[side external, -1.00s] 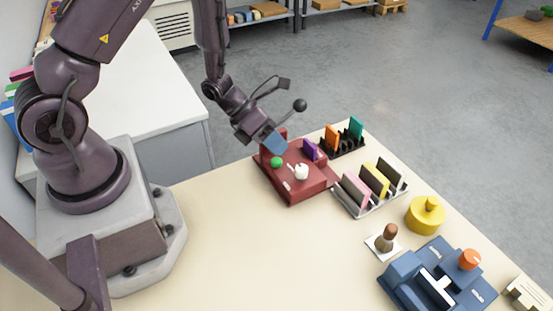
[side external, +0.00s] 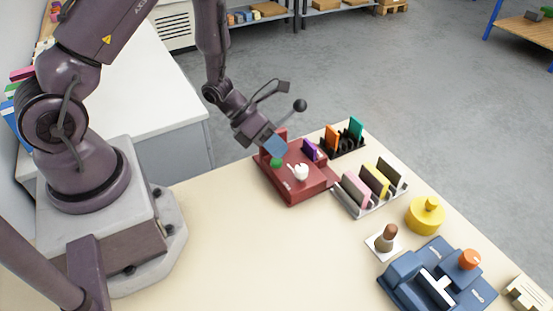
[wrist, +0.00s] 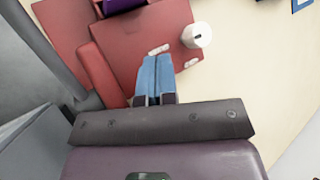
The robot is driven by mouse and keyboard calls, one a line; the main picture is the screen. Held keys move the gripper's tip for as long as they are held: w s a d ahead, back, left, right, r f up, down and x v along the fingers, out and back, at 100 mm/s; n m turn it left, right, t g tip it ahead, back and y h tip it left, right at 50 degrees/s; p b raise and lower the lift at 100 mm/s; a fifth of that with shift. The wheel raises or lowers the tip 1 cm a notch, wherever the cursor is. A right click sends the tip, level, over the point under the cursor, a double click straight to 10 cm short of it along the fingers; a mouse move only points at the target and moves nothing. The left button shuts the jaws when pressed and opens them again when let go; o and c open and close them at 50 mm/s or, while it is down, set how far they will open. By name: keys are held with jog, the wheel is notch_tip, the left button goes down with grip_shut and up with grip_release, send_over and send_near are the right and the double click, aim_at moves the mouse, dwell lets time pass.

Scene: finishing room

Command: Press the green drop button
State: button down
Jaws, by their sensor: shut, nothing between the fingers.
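The green button (side external: 277,163) sits on the left part of a red machine (side external: 296,192) on the table; the machine also shows in the wrist view (wrist: 125,45). My gripper (side external: 274,150) is shut and empty, its blue fingertips low over the machine, just above or at the button in the side view. I cannot tell whether they touch it. In the wrist view the shut blue fingers (wrist: 156,72) point at the machine, and the button is hidden. A white knob (side external: 301,172) stands right of the button, also in the wrist view (wrist: 197,35).
A purple piece (side external: 310,149) stands in the red machine. A black rack (side external: 343,146) and a grey rack (side external: 370,196) holding upright plates stand to the right. A yellow knobbed weight (side external: 425,216), a brown-topped stamp (side external: 386,239) and a blue machine (side external: 410,281) are further right. The table's front is clear.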

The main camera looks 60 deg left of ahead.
aim_at(276, 160)
jog(key=shift+d+f, duration=0.2)
jog(key=shift+f, duration=0.65)
dwell(0.7)
jog(key=shift+r, duration=0.15)
jog(key=shift+s+d+r, duration=0.1)
jog(key=shift+d+r, duration=0.05)
jog(key=shift+r, duration=2.75)
